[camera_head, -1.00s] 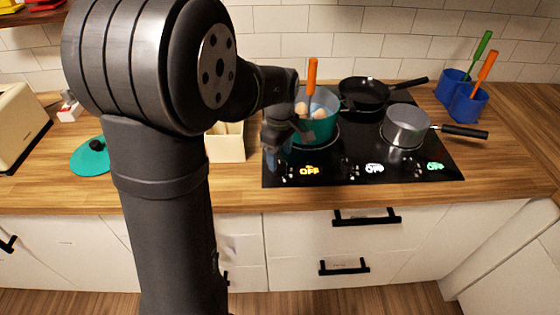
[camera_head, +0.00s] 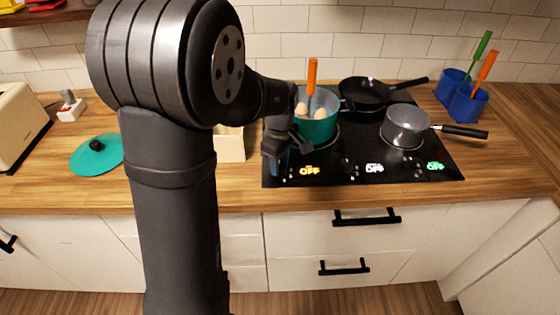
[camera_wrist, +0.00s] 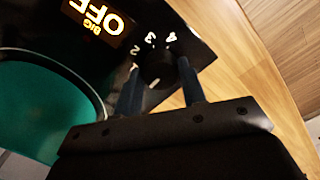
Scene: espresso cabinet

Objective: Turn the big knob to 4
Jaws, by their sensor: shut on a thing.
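The big knob (camera_wrist: 157,66) is a small black dial at the front left of the black stove, with white numbers including 2, 3 and 4 around it. The display beside it (camera_wrist: 98,14) reads "BIG OFF" in orange; it shows as a yellow "OFF" in the head view (camera_head: 309,170). My gripper (camera_wrist: 158,70) is shut on the knob, with one blue finger on each side of it. In the head view my gripper (camera_head: 279,164) is at the stove's front left corner and hides the knob. Its exact pointer direction is hard to read.
A teal pot (camera_head: 318,128) with eggs and an orange-handled utensil stands close to my gripper. A black pan (camera_head: 364,94) and grey saucepan (camera_head: 407,128) are on the stove. A teal lid (camera_head: 97,158) lies at left, and the counter front is clear.

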